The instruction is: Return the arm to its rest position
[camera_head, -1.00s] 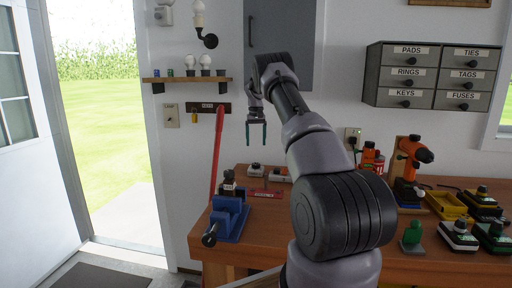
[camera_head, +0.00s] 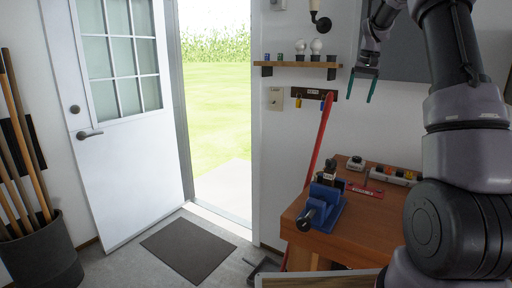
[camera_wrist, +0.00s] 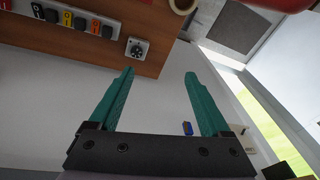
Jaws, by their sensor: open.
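My gripper (camera_head: 361,86) hangs in the air in front of the wall, above the workbench (camera_head: 372,225), in the head view. Its two teal fingers point down, stand apart and have nothing between them. In the wrist view my gripper (camera_wrist: 157,90) is open and empty, with white wall showing between the fingers. My arm is raised and bent on the right side of the head view, and its upper part is cut off by the top edge.
A blue vise (camera_head: 322,208) sits on the bench's left corner. A red-handled broom (camera_head: 320,138) leans against the wall beside it. A small shelf (camera_head: 298,64) holds bulbs. The white door (camera_head: 122,120) stands open. A dark mat (camera_head: 188,249) and a bin of poles (camera_head: 40,255) are at left.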

